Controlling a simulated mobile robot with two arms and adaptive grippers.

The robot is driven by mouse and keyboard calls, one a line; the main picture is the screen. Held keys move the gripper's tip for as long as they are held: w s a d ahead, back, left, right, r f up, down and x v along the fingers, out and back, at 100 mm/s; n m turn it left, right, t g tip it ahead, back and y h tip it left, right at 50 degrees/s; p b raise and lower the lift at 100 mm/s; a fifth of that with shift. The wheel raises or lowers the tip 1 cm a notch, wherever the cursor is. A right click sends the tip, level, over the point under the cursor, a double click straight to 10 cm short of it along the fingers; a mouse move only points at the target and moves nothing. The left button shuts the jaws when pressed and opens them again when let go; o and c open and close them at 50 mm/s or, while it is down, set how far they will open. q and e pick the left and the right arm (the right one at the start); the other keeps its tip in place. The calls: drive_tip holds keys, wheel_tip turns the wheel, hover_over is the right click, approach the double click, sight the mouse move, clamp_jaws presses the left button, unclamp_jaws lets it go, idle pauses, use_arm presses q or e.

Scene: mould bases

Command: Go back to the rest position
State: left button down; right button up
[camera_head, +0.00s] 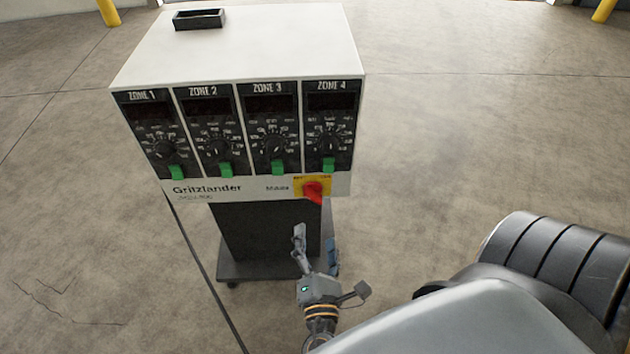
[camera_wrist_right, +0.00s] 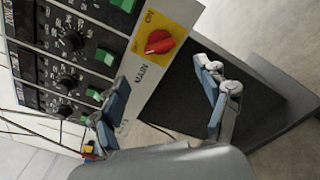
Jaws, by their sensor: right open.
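My right gripper (camera_head: 316,250) is open and empty, low in front of the white control cabinet (camera_head: 240,50), just below its red main switch (camera_head: 313,191) in the head view. In the right wrist view the two fingers of my right gripper (camera_wrist_right: 165,105) stand apart with nothing between them. The red main switch (camera_wrist_right: 160,42) on its yellow plate shows beyond the fingers, apart from them. My left gripper is not in either view.
The cabinet has several zone panels with black knobs (camera_head: 275,147) and green switches (camera_head: 278,168). It stands on a dark wheeled base (camera_head: 250,270). A small black tray (camera_head: 199,18) lies on top. Concrete floor (camera_head: 480,130) is clear to the right. Yellow posts (camera_head: 108,12) stand behind.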

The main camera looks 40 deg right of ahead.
drive_tip(key=shift+s+a, duration=0.25)
drive_tip(key=shift+s, duration=0.15)
